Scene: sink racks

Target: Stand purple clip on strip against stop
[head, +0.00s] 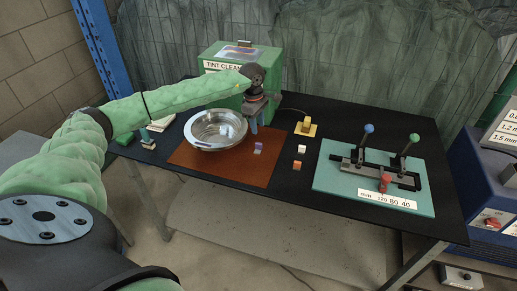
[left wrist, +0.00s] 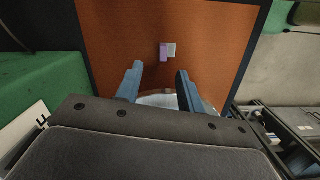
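The purple clip (head: 258,145) is a small block with a pale part, on the orange-brown mat (head: 208,167). The left wrist view shows its purple side (left wrist: 163,52) beside a pale grey piece. My left gripper (head: 254,128) points down above the mat, beyond the clip and right of the bowl. In the left wrist view its two blue fingers (left wrist: 159,73) are apart with nothing held between them, and the clip lies ahead of their tips. I cannot tell for certain which part is the strip or the stop. My right gripper is not in view.
A shiny metal bowl (head: 214,130) stands on the mat's left. Small blocks (head: 297,164) and a yellow piece (head: 306,126) sit to the right. A teal board (head: 333,178) carries levers and a numbered white label (head: 388,199). A green box (head: 214,58) stands behind.

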